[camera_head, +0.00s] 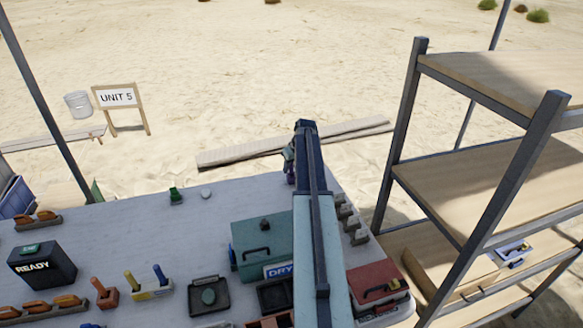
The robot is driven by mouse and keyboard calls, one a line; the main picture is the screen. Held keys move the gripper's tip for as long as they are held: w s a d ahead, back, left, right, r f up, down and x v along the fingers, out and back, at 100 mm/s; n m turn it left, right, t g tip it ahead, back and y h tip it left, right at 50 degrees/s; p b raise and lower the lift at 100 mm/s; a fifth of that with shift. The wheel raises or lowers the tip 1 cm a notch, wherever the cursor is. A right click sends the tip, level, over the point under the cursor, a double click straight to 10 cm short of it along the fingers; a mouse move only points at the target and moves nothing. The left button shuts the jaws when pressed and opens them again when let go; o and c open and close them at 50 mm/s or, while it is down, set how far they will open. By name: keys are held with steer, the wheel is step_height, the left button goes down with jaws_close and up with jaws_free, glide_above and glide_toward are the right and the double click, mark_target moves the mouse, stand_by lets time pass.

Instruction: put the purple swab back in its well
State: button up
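My arm reaches away over the table (225,200), and my gripper (289,168) is at its far end, near the table's back edge. Only a small side part of the gripper shows, with a small purplish patch low on it. I cannot tell if this is a swab or part of my gripper. I cannot tell which is the purple swab. Its well is not clearly seen.
A black READY box (42,266), a teal DRY box (262,240), dark trays (209,295) and a red box (376,281) crowd the front. A small green object (176,196) stands near the back edge. A shelf rack (480,170) stands at right.

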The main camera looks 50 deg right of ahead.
steer(key=shift+r+p, duration=0.3)
steer(key=p+v, duration=1)
steer(key=v, duration=0.1)
steer(key=shift+s+r+p, duration=0.25)
steer(key=shift+r+p, duration=0.1)
steer(key=shift+p, duration=0.05)
